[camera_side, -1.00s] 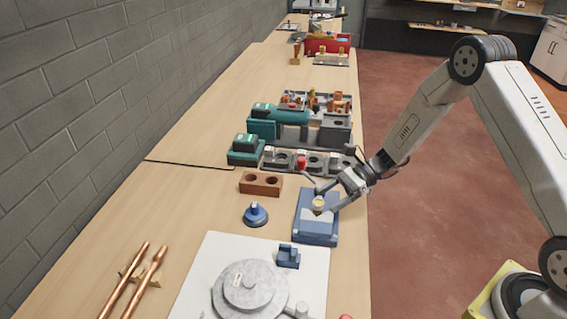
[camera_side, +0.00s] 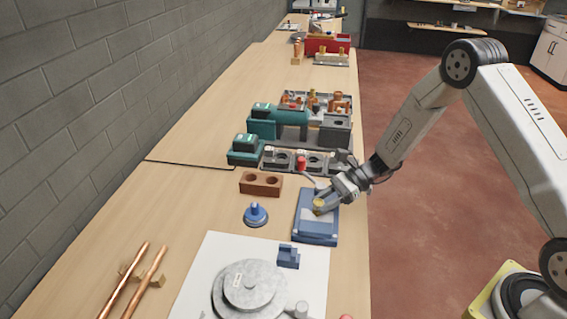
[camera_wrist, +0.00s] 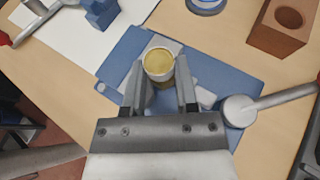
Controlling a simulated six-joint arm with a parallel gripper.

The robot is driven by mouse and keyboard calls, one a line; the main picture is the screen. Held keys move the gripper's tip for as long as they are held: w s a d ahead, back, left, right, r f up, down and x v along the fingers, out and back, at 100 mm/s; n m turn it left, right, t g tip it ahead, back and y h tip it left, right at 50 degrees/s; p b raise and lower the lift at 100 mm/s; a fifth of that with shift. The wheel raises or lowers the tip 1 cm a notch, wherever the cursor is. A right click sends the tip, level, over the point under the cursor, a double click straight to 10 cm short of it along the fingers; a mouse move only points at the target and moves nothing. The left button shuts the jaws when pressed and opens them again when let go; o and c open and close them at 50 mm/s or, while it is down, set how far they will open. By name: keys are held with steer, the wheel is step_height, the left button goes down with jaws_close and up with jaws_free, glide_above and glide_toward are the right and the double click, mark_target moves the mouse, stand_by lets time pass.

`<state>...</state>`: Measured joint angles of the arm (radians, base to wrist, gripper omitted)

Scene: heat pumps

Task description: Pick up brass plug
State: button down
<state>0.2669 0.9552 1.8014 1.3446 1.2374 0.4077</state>
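The brass plug (camera_side: 318,203) is a short round piece with a yellowish top and a pale rim. It stands upright over the blue plate (camera_side: 313,238) near the table's right edge. In the wrist view the plug (camera_wrist: 160,64) sits at the tips of my gripper (camera_wrist: 161,82). One finger lies on each side, close against its sides with no clear gap. My gripper (camera_side: 324,199) comes down at a slant from the right in the side view. The plug's lower part is mostly hidden, and no lift off the plate shows.
A round-ended tool with a handle (camera_wrist: 240,110) lies right of the fingers. Teal machines (camera_side: 276,122) stand behind.

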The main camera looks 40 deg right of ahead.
steer(key=shift+r, duration=0.2)
stand_by(0.3)
steer(key=shift+r, duration=0.5)
steer(key=s+d+r, duration=0.1)
steer(key=s+r, duration=1)
steer(key=s, duration=0.3)
steer(key=shift+r, duration=0.35)
steer(key=shift+d, duration=0.1)
